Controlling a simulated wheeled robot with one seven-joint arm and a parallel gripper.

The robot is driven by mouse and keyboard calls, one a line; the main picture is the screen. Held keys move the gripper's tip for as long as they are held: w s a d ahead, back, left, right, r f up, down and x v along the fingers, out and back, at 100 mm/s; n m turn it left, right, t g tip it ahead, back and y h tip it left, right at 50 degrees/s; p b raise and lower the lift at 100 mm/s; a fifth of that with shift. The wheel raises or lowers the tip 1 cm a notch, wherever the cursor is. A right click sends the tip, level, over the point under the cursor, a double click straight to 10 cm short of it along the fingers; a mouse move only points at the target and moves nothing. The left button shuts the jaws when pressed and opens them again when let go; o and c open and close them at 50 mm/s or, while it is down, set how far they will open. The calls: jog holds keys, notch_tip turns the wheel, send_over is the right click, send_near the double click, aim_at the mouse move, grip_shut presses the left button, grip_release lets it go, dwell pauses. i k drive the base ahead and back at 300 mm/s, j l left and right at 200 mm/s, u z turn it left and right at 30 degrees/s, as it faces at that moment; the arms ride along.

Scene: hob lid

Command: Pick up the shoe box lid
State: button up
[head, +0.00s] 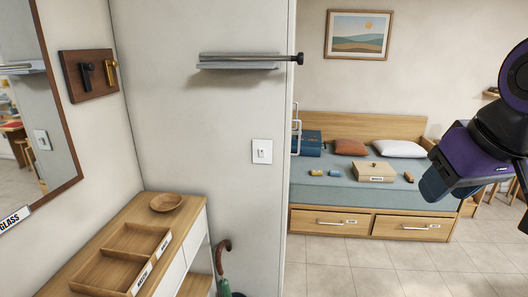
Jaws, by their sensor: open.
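A light tan box (375,177) lies on the blue cover of the bed (335,192) in the head view. My gripper (432,184) is raised at the right of the picture, purple and dark, open. It appears to the right of the box and apart from it. Its fingertips are small and partly hidden by its own body.
On the bed are small yellow and blue items (316,173), a blue case (307,143), a rust pillow (351,147) and a white pillow (399,149). A wall end (230,120) stands left of the bed. A wooden cabinet (185,215) fills the lower left. Tiled floor (400,270) is clear before the bed.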

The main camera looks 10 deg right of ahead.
aim_at(377, 168)
jog(key=i+z, duration=0.45)
jog(key=i, duration=0.25)
jog(key=i+j+z, duration=0.2)
jog(key=i+z, duration=0.25)
jog(key=i, duration=0.25)
jog(key=i+l+z, duration=0.1)
jog(key=i, duration=0.85)
jog(key=i+l+z, duration=0.15)
jog(key=i, duration=0.85)
jog(key=i+u, duration=0.3)
jog(key=i, duration=0.75)
